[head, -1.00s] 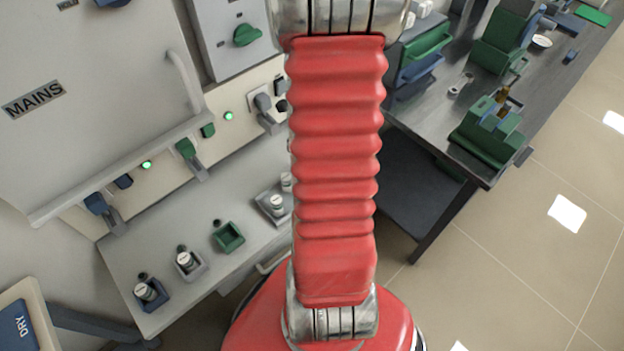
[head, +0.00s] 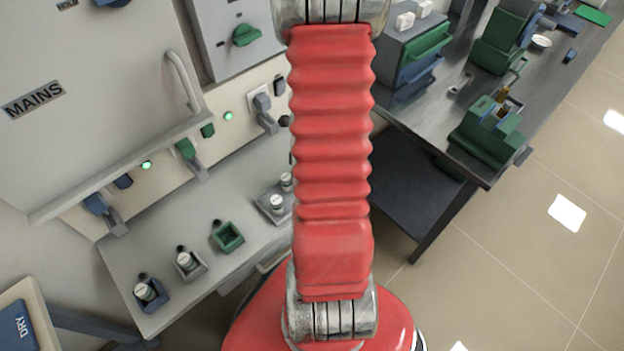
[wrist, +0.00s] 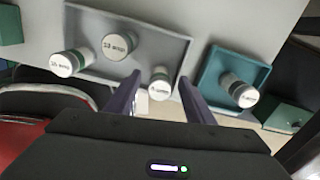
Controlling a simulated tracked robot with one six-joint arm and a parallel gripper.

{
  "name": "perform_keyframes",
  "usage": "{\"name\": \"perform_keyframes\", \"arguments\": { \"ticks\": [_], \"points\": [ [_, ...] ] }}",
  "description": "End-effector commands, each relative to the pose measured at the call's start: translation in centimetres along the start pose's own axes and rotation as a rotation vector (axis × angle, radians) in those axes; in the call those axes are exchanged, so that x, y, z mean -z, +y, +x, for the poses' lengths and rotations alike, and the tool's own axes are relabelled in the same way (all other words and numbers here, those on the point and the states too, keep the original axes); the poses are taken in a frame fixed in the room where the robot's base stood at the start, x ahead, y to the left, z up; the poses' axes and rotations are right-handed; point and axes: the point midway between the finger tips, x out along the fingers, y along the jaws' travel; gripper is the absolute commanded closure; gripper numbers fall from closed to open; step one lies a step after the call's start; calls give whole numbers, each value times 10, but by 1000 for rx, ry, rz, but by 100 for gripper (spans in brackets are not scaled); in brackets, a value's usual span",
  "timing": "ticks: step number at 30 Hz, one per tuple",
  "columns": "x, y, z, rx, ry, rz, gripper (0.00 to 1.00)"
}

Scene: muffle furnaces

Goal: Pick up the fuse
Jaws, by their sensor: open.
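In the wrist view a grey tray (wrist: 197,22) holds three white-capped cylindrical fuses. One fuse (wrist: 68,63) stands at its left, one (wrist: 118,45) at the middle, and one green-banded fuse (wrist: 160,84) near its front edge. Their printed caps are too blurred to read surely. My gripper (wrist: 159,80) is open, with the green-banded fuse showing between its fingertips; I cannot tell whether they touch it. My gripper is outside the head view.
In the head view a grey shelf (head: 240,262) carries a grey tray (head: 265,208) with fuses, a green box (head: 240,238), a grey box (head: 203,272) and a blue box (head: 165,296). A metal bench (head: 480,172) stands right; the tiled floor is clear.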

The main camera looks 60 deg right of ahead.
Motion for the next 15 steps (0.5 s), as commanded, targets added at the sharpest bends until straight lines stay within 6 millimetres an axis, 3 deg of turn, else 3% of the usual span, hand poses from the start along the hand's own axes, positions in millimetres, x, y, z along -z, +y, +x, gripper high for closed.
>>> {"name": "perform_keyframes", "arguments": {
  "ticks": [15],
  "points": [
    [0, 0, 0, 0, 0, -1, 52]
  ]
}}
